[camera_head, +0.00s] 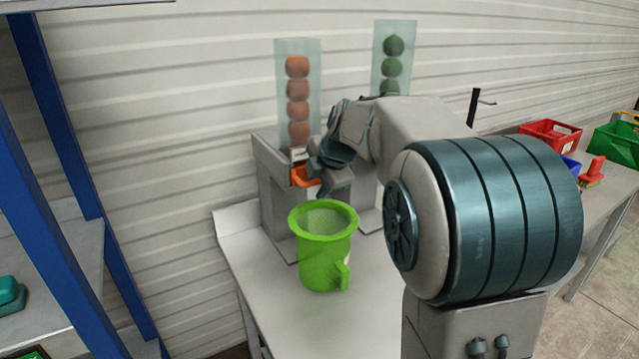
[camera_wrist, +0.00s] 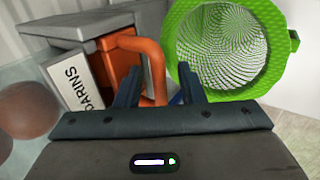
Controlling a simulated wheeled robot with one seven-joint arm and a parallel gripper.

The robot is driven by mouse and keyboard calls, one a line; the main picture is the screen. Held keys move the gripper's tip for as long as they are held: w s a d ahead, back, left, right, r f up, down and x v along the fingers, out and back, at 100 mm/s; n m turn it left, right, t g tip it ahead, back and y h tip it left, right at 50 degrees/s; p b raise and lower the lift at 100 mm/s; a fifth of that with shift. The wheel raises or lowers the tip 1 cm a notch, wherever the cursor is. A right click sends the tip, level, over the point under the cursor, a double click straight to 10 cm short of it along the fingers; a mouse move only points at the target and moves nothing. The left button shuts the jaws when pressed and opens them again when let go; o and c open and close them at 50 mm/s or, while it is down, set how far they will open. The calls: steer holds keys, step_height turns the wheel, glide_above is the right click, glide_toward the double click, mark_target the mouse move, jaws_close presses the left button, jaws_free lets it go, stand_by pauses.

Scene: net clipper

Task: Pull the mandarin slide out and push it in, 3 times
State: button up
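The mandarin slide's orange handle (camera_head: 303,177) shows at the front of the left grey dispenser (camera_head: 283,205), below a clear tube (camera_head: 311,65) holding a stack of several mandarins. In the wrist view the handle (camera_wrist: 150,62) is a bent orange bar beside a white label (camera_wrist: 73,87) reading "…DARINS". My gripper (camera_wrist: 160,88) is open, its two dark fingers apart. The handle's lower end lies between them, nearer the left finger, with a gap at the right finger. In the head view my gripper (camera_head: 328,176) is at the handle, partly hiding it. How far the slide is out is unclear.
A green mesh basket (camera_head: 322,262) stands on the table just in front of the dispenser, close below my gripper. A second tube (camera_head: 392,60) with green fruit stands to the right, its base largely behind my arm. Red (camera_head: 551,136) and green (camera_head: 617,143) crates sit far right.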

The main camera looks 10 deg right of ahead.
steer(key=shift+w+f, duration=0.1)
jaws_close()
steer(key=s+d+b, duration=0.3)
steer(key=s+b, duration=0.2)
steer(key=s, duration=0.5)
steer(key=shift+d+b, duration=0.15)
steer(key=shift+b, duration=0.25)
stand_by(0.8)
